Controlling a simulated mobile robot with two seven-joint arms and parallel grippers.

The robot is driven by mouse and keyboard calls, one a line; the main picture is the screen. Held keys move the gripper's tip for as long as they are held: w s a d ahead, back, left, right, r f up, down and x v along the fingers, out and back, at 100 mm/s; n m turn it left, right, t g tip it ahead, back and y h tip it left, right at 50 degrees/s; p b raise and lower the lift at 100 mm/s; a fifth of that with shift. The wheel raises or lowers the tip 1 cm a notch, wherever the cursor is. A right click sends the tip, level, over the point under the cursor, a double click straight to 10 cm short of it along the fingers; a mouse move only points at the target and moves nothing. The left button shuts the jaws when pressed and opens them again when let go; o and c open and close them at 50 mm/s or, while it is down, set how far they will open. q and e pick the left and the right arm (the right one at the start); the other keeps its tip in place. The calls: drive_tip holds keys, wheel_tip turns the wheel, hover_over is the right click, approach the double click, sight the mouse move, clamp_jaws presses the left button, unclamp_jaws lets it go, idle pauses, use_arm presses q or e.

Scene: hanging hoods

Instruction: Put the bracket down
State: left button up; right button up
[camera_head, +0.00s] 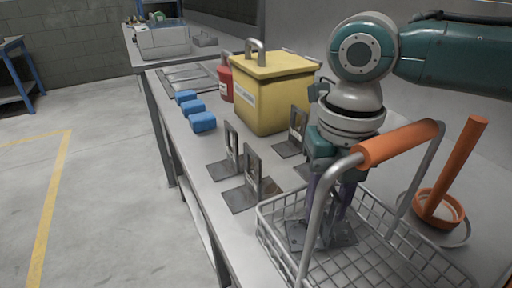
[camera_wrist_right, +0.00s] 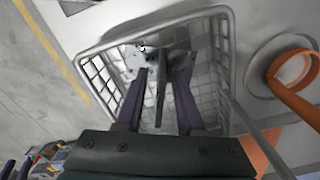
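A grey metal bracket (camera_head: 343,236) with a flat base and an upright plate stands in the wire basket (camera_head: 262,222). It looks upright on the basket floor. My right gripper (camera_head: 331,212) reaches down into the basket from above. In the right wrist view, its two purple fingers (camera_wrist_right: 160,80) stand apart on either side of the bracket's upright plate (camera_wrist_right: 160,95), with gaps showing between. The gripper is open around the plate. The basket's orange handle (camera_head: 400,143) passes close in front of my right wrist. My left gripper is not in view.
Several similar brackets, one of them here (camera_head: 246,194), stand on the bench left of the basket. Blue blocks (camera_head: 202,122), a yellow box (camera_head: 268,95) and a red container (camera_head: 225,82) sit farther back. An orange ring with a post (camera_head: 440,208) is at right.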

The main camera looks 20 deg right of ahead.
wheel_tip(320, 180, up, 12)
drive_tip(key=shift+r+p, duration=0.2)
drive_tip(key=shift+p, duration=0.75)
